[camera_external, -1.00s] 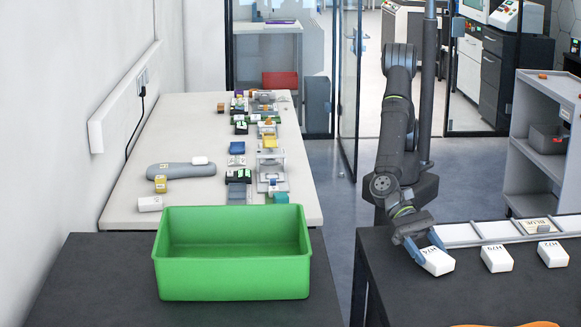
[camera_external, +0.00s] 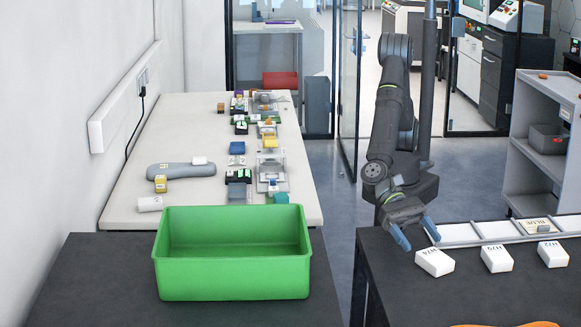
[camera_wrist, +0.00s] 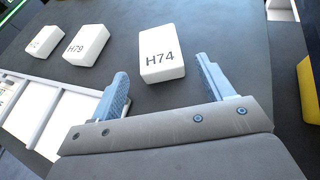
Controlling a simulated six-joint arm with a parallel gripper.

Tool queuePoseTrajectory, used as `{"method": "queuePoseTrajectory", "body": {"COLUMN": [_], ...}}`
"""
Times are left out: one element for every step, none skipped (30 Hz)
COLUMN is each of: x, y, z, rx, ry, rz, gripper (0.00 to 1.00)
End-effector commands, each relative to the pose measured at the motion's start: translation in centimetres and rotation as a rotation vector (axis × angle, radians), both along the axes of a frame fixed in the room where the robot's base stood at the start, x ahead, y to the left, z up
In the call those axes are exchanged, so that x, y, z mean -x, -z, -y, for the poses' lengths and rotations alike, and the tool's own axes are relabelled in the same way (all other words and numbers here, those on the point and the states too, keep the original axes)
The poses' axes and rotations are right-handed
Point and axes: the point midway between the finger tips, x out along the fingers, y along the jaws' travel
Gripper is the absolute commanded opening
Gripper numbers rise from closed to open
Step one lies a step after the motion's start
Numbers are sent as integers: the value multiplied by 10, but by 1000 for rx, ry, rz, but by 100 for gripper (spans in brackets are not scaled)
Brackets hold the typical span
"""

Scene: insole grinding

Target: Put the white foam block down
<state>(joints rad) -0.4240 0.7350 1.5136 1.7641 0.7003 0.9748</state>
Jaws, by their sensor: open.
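The white foam block marked H74 (camera_external: 434,262) rests flat on the dark table at the right, near its left edge. It also shows in the wrist view (camera_wrist: 161,54), beyond the fingertips and roughly between their lines. My gripper (camera_external: 418,237) is open and empty, just behind and above the block, with its two blue fingers apart. In the wrist view the fingers (camera_wrist: 160,78) are spread wide, and no contact with the block is visible.
White block H79 (camera_external: 496,258) and another white block (camera_external: 553,254) stand in a row to the right. A pale rack (camera_external: 480,232) lies behind them. A green bin (camera_external: 233,278) is on the left table.

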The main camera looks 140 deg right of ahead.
Motion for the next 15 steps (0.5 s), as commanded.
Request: {"method": "queuePoseTrajectory", "body": {"x": [4, 6, 9, 11, 13, 16, 17, 19, 21, 22, 23, 24, 25, 25, 26], "y": [-5, -8, -11, -14, -16, -18, -20, -22, -23, -24, -26, -27, -27, -28, -28], "z": [11, 17, 24, 29, 34, 40, 44, 47, 51, 54, 57, 59, 60, 61, 62], "rx": [0, 0, 0, 0, -2, 0, 0, 0, 0, -1, -1, -1, -1, -1, 0], "ry": [2, 3, 3, 3, 2, 2, 2, 1, 2, 1, 1, 1, 1, 1, 0], "rz": [1, 1, 1, 1, 1, 1, 2, 2, 1, 1, 1, 1, 1, 1, 0], "gripper": [74, 74, 74, 74, 74, 74, 74, 74, 74, 74, 74, 74, 74, 74, 74]}}
